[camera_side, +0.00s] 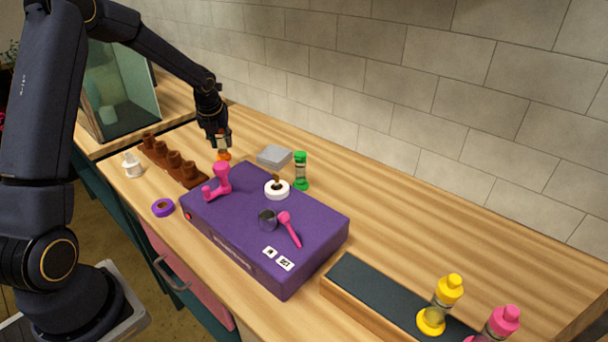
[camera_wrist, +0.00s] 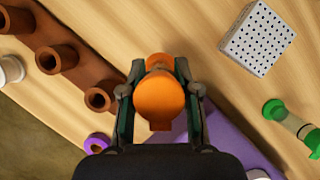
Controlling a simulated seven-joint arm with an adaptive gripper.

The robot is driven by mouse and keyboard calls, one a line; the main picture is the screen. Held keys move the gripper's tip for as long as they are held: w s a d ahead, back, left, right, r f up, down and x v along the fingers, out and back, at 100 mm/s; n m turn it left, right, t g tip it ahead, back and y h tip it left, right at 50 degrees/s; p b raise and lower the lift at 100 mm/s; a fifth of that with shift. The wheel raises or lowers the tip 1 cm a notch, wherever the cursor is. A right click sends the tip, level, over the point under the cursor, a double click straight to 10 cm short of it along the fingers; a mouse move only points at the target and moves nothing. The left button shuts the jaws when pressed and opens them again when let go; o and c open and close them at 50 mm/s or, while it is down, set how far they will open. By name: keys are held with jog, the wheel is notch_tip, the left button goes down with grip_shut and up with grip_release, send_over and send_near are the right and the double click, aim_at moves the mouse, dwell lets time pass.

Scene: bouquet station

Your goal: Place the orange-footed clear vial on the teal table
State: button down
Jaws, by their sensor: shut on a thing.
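My gripper (camera_side: 221,143) is shut on the orange-footed vial (camera_side: 224,156), whose orange part shows below the fingers in the side view. In the wrist view the orange vial (camera_wrist: 160,98) sits between the two fingers (camera_wrist: 160,115), and its clear body is mostly hidden. The vial is near the brown rack's back end; whether it touches the wood cannot be told. A long, low platform (camera_side: 362,284) with a dark slate-teal top and wooden side lies at the front right. It is the closest match to a teal table, and yellow (camera_side: 440,305) and pink (camera_side: 498,322) vials stand at its right end.
A purple case (camera_side: 320,215) with pink tools and a white ring (camera_side: 277,190) lies between gripper and platform. A green vial (camera_side: 301,171) and grey perforated block (camera_side: 274,156) stand behind it. The brown rack (camera_side: 173,163) is at left. The platform's left part is bare.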

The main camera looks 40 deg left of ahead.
aim_at(224, 150)
jog(key=shift+w+f, duration=0.2)
jog(key=shift+w+a+f, duration=0.15)
jog(key=shift+f, duration=1.5)
jog(key=shift+f, duration=0.1)
jog(key=c, duration=0.8)
grip_release()
jog(key=shift+f, duration=0.1)
jog(key=shift+c, duration=0.2)
